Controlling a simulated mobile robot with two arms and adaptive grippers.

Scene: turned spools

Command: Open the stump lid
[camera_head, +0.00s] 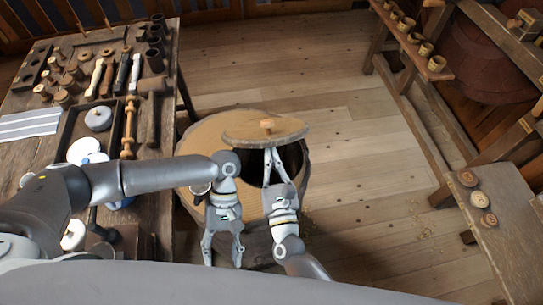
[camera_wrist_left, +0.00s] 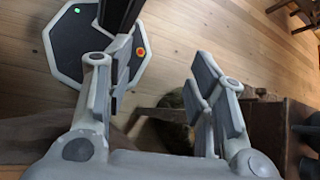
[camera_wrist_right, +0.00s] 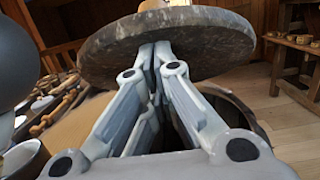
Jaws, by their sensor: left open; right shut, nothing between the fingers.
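The stump (camera_head: 205,170) stands on the floor beside the left workbench. Its round lid (camera_head: 245,128), with a small wooden knob (camera_head: 267,125) on top, is raised and tilted, and a dark opening shows beneath its right part. My right gripper (camera_head: 272,154) is shut and empty, with its fingertips at the underside of the lid. In the right wrist view the lid (camera_wrist_right: 165,42) lies right over the closed fingertips (camera_wrist_right: 155,50). My left gripper (camera_head: 222,262) is open and empty, pointing down in front of the stump; its spread fingers show in the left wrist view (camera_wrist_left: 155,80).
The workbench (camera_head: 25,105) on the left holds spools, tools, a tray and a striped cloth (camera_head: 30,124). A shelf with small cups (camera_head: 425,50) is at the upper right. A table (camera_head: 510,235) with several round pieces stands at the right.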

